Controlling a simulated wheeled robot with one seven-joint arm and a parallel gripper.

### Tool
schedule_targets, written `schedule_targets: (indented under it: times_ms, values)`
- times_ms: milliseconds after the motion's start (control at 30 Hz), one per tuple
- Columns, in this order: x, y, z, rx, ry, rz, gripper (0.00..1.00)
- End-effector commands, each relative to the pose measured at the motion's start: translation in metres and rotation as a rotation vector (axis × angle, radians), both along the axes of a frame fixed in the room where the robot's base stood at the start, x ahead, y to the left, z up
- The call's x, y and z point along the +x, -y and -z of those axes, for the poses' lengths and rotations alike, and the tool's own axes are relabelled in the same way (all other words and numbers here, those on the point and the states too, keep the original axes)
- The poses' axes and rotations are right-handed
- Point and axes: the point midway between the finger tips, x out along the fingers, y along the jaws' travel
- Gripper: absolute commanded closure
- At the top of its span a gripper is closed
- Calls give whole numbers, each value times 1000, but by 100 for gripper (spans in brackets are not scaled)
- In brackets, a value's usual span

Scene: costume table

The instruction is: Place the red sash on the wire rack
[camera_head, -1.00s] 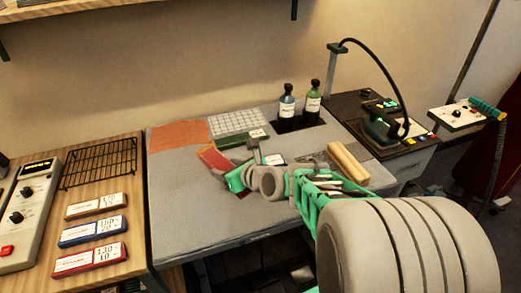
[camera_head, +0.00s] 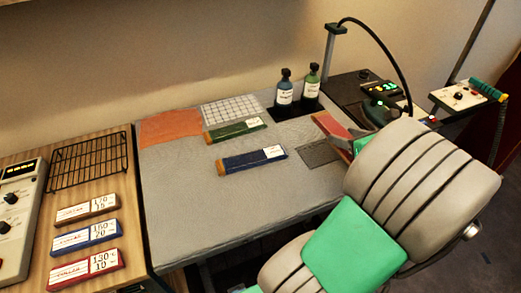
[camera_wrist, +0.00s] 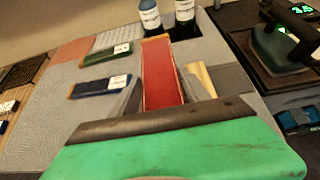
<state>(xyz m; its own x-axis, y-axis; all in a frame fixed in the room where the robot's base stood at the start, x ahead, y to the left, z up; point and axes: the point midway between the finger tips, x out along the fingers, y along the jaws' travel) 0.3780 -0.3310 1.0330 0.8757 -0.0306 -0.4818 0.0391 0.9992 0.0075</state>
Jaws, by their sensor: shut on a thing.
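The red sash (camera_head: 332,126) is a flat folded red strip with a tan end. My gripper (camera_head: 352,146) is shut on it and holds it near the right side of the grey table, in front of the iron station. In the wrist view the sash (camera_wrist: 162,72) points away from me between the two grey fingers (camera_wrist: 163,97). Its near end is hidden by my gripper. The black wire rack (camera_head: 88,163) lies empty on the wooden table at the far left, well away from my gripper.
A blue sash (camera_head: 252,160) and a green sash (camera_head: 236,130) lie on the grey table (camera_head: 200,215). Two bottles (camera_head: 285,92) stand behind. Brown, blue and red labelled boxes (camera_head: 87,237) lie in front of the rack, beside a control box (camera_head: 14,215). A cabled iron (camera_head: 383,112) stands right.

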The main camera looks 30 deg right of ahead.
Motion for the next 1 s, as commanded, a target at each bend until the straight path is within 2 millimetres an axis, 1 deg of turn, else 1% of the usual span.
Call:
schedule_targets:
  times_ms: [33, 100, 167, 267, 400, 467, 500, 600, 700, 833, 900, 1000]
  values:
    - [-11, 9, -1, -1, 2, 13, 88]
    - [-19, 14, -1, -6, 3, 19, 88]
    - [-16, 13, 1, -7, 4, 18, 88]
    - [4, 5, 10, -6, 3, 11, 88]
    - [44, -8, 28, -5, 3, 11, 88]
    - [60, -13, 35, -5, 3, 11, 88]
    - [70, -17, 41, -4, 2, 11, 88]
    - [87, -21, 67, -2, 2, 15, 88]
    - [99, -24, 82, -5, 2, 17, 88]
    - [108, -26, 93, -7, 3, 19, 88]
    - [113, -29, 102, -4, 1, 18, 88]
    - [111, -28, 121, -3, 1, 21, 88]
